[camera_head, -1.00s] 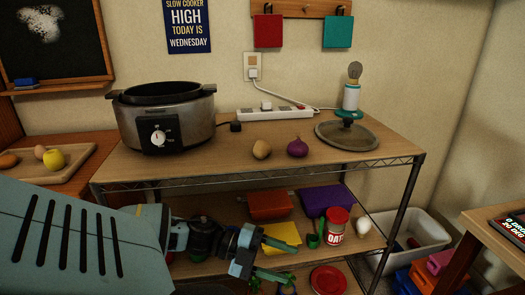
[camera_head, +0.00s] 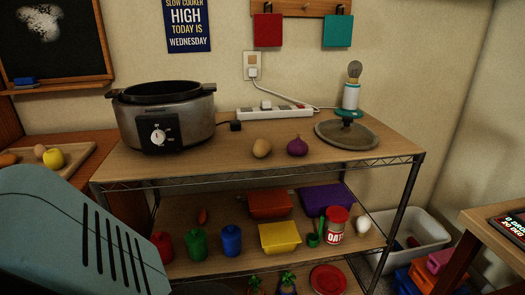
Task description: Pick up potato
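The potato (camera_head: 262,148) is light brown and lies on the top shelf (camera_head: 220,165), near its front middle. A purple onion (camera_head: 297,146) lies just right of it, with a small space between them. Nothing touches or covers the potato. My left arm (camera_head: 70,240) fills the lower left corner, well away from the potato, and its gripper is out of the picture. My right gripper does not show.
A slow cooker (camera_head: 165,117) stands left of the potato. A power strip (camera_head: 275,113) lies behind, and a glass lid (camera_head: 346,134) lies to the right. The lower shelf holds colored containers, including a yellow one (camera_head: 279,237). The shelf front before the potato is clear.

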